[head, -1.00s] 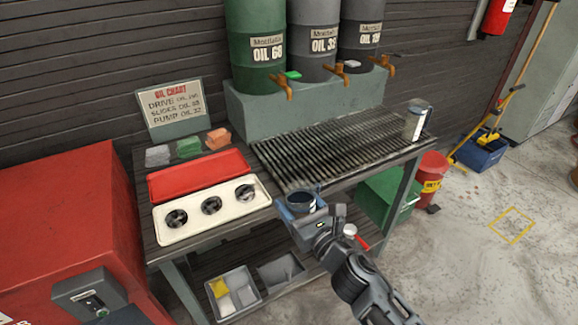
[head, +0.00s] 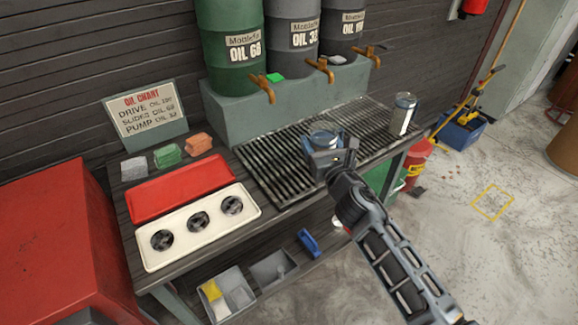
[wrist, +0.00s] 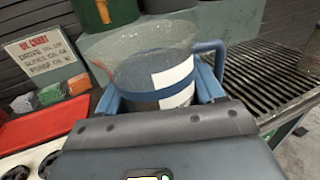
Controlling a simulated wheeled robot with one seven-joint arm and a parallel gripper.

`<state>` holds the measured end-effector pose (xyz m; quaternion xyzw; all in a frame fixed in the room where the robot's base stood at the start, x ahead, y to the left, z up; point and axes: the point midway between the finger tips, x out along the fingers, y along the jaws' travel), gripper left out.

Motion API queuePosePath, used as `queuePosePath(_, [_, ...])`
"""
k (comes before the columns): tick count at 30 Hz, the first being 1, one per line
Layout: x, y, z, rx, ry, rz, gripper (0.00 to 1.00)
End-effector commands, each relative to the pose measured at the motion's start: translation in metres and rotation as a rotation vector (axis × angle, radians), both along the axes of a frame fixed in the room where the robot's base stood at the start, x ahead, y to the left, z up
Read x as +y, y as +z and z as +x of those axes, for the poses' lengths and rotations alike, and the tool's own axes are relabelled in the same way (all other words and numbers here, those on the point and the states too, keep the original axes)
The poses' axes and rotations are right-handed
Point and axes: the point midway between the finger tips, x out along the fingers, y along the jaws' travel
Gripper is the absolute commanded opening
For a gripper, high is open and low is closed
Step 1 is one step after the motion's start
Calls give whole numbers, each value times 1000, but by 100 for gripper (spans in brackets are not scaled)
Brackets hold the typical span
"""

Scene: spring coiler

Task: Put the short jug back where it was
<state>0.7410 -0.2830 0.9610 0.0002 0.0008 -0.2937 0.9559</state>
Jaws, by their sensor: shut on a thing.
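The short jug (head: 323,138) is clear with a blue band and a white label. My gripper (head: 328,153) is shut on it, with a blue finger on either side. In the wrist view the jug (wrist: 150,75) stands upright between the fingers, its blue handle to the right. It is over the middle front of the slatted grate (head: 270,168); I cannot tell whether its base touches the slats. A taller clear jug (head: 403,113) with a white label stands at the grate's right end, apart from my gripper.
Several oil drums with brass taps (head: 262,85) stand behind the grate on a grey plinth (head: 235,115). The sign (head: 145,112) stands behind colored blocks. Bare grate lies around the jug.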

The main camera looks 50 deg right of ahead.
Motion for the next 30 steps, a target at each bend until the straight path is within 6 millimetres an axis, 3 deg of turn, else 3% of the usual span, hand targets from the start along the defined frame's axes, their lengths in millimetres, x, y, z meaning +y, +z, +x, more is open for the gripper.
queuePosePath(16, [43,-43,57,-2,3,0,26])
queuePosePath(20, [47,-47,62,-2,2,-1,26])
queuePosePath(30, [47,-85,62,-1,2,-2,26])
